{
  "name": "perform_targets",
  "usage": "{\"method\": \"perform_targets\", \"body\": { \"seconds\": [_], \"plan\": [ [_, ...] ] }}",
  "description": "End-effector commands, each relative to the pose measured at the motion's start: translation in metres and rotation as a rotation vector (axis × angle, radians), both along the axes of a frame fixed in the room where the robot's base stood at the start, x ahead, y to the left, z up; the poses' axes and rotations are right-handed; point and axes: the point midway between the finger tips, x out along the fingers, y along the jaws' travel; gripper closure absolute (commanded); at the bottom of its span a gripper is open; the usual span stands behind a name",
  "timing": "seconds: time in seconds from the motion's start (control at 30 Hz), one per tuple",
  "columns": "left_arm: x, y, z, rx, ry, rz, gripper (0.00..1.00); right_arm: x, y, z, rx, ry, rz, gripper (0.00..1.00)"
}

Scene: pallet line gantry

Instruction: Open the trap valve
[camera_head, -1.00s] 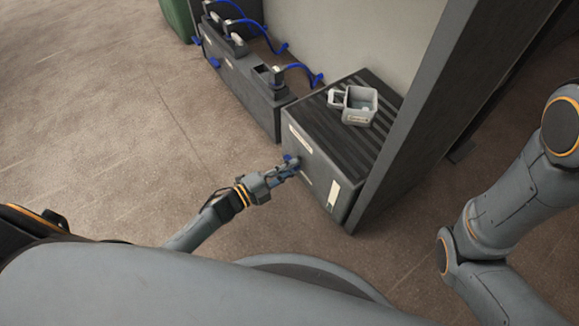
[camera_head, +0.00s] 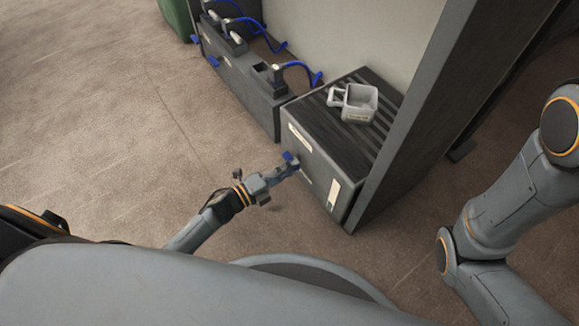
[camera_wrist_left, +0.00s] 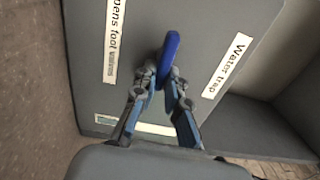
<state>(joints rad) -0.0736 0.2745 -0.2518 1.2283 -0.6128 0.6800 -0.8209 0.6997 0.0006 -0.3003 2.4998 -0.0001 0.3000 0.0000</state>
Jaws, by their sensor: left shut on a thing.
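The blue trap valve handle (camera_head: 290,158) sits on the front face of the dark grey box (camera_head: 318,170). My left gripper (camera_head: 284,168) is at that face, shut on the handle. In the left wrist view, the blue handle (camera_wrist_left: 170,52) stands between the fingertips of my left gripper (camera_wrist_left: 164,80), with its upper end showing above them. A white "Water trap" label (camera_wrist_left: 228,65) is to its right on the face. The valve's base is hidden behind the fingers. My right gripper is out of view; only arm links show at the right.
A grey cup-like container with a handle (camera_head: 358,103) stands on the ribbed top of the box. A dark upright post (camera_head: 440,95) rises beside it. A low unit with blue hoses (camera_head: 240,85) is behind left. The floor at left (camera_head: 110,120) is clear.

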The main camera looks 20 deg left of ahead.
Motion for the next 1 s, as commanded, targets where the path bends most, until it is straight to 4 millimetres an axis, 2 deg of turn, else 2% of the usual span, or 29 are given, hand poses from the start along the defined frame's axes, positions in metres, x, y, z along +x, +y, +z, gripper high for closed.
{"method": "perform_targets", "body": {
  "seconds": [0.03,0.07,0.17,0.57,1.0],
  "plan": [
    [-0.001,0.001,-0.002,0.005,0.001,0.000,1.00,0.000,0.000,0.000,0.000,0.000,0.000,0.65],
    [-0.001,0.001,-0.002,0.005,0.002,-0.001,0.84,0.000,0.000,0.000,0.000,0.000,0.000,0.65],
    [-0.001,0.000,-0.002,0.004,0.002,-0.001,0.65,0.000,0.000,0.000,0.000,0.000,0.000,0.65],
    [-0.006,0.005,-0.001,0.003,0.002,0.000,0.65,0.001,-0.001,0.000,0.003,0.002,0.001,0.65],
    [-0.074,0.057,-0.002,0.003,0.004,0.000,0.65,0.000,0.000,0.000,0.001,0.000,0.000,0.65]
  ]
}}
